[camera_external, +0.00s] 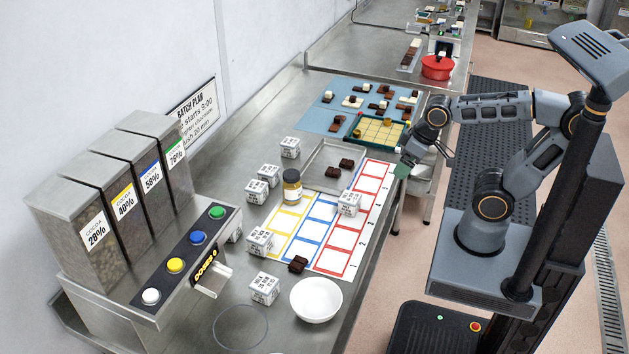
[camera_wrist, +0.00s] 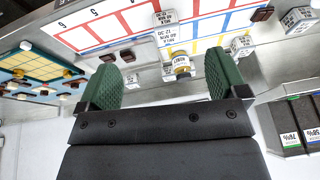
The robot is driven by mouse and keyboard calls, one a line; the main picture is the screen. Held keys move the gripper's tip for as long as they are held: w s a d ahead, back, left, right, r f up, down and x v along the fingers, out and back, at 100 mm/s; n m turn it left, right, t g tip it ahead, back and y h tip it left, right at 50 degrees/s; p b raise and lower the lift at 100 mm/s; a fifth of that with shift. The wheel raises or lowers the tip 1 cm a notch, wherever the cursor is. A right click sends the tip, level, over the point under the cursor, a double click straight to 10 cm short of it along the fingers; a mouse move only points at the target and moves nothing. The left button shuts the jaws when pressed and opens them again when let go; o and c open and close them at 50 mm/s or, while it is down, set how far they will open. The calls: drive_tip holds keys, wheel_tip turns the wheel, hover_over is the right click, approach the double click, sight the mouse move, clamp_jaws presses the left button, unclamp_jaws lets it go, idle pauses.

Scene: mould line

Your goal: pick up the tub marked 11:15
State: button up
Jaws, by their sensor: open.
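Several small white block-shaped containers with black print stand on the steel bench, among them a front one (camera_external: 265,289), one on the grid sheet (camera_external: 349,204) and a back one (camera_external: 290,148). The print is too small to tell which is marked 11:15. My gripper (camera_external: 403,168) is open and empty past the bench's right edge. Its green pads show wide apart in the wrist view (camera_wrist: 166,80), with the jar beyond them.
A grid sheet (camera_external: 335,240) and a steel tray (camera_external: 322,170) with dark pieces lie on the bench. A white bowl (camera_external: 316,300) is at the front. A cocoa dispenser (camera_external: 130,215) stands left. A blue mat (camera_external: 345,120) and green-edged board (camera_external: 375,131) lie behind.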

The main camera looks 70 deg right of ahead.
drive_tip(key=w+a+f+m+g+y+b, duration=0.25)
drive_tip(key=w+a+m+y, duration=0.2)
drive_tip(key=w+a, duration=0.3)
drive_tip(key=w+a+f+m+g+y+b, duration=0.1)
drive_tip(key=w+a+f+m+y+b, duration=0.15)
drive_tip(key=w+a+m, duration=0.45)
drive_tip(key=m+y+b, duration=0.1)
drive_tip(key=m+y, duration=0.4)
drive_tip(key=m, duration=0.1)
approach(266, 280)
drive_tip(key=shift+m+t+y, duration=0.35)
drive_tip(key=shift+m+y, duration=0.05)
drive_tip(key=shift+m, duration=0.05)
drive_tip(key=x, duration=0.5)
drive_tip(key=shift+s+d+f, duration=0.2)
drive_tip(key=shift+s+f, duration=0.15)
drive_tip(key=shift+f, duration=0.05)
drive_tip(key=shift+p+x, duration=0.9)
drive_tip(key=shift+x, duration=2.25)
drive_tip(key=shift+w, duration=0.1)
drive_tip(key=shift+c, duration=0.4)
drive_tip(key=shift+d, duration=0.1)
drive_tip(key=c, duration=0.9)
drive_tip(key=shift+c, duration=0.4)
drive_tip(key=shift+r, duration=0.1)
